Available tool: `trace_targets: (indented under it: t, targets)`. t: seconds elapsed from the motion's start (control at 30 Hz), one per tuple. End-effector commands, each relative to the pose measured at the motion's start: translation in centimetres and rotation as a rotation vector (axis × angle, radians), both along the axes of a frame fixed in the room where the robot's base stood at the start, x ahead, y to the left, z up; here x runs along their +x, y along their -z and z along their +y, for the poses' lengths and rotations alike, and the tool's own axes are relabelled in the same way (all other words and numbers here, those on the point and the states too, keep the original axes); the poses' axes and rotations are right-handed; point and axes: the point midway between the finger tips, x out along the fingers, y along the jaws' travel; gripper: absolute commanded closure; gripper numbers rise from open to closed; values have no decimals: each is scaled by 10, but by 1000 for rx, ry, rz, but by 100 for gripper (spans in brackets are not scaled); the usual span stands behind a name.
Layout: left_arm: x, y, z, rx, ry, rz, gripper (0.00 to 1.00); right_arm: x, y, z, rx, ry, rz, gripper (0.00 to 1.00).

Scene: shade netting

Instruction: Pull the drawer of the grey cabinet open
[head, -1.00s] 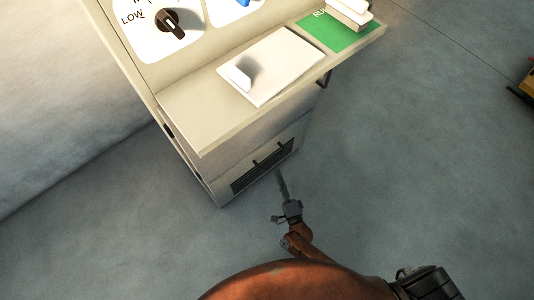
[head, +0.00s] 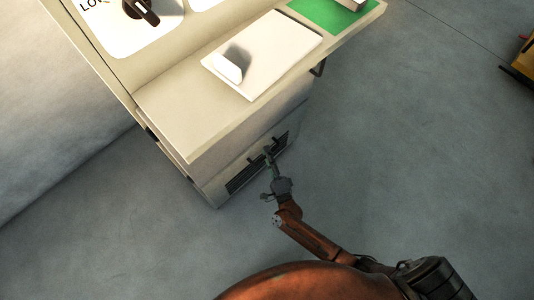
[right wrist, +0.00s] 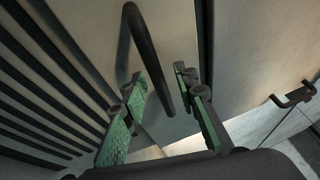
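The grey cabinet (head: 210,122) appears pale beige-grey under the light. Low on its front is a dark bar handle (right wrist: 150,60), beside a slatted vent (head: 243,178). My right gripper (head: 268,156) is at this handle in the head view. In the right wrist view my right gripper (right wrist: 163,105) is open, with its green-padded fingers apart and the handle reaching between them. I cannot tell whether either finger touches the handle. The drawer front looks flush with the cabinet. My left gripper is out of view.
A shelf with a white plate (head: 285,45) and a green panel (head: 333,12) juts out above. Another dark handle (head: 318,69) sits under its right end. A knob (head: 141,10) is on the upper panel.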

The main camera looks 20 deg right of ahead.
Motion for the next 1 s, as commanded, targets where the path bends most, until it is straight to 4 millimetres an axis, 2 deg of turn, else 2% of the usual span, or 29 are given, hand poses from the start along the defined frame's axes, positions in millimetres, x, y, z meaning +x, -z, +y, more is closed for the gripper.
trace_targets:
  t: [0.17, 0.57, 1.0]
  targets:
    - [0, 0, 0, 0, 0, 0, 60, 0, 0, 0, 0, 0, 0, 73]
    - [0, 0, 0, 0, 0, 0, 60, 0, 0, 0, -1, 0, 0, 100]
    - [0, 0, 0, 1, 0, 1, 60, -1, 1, 0, -1, 0, 1, 100]
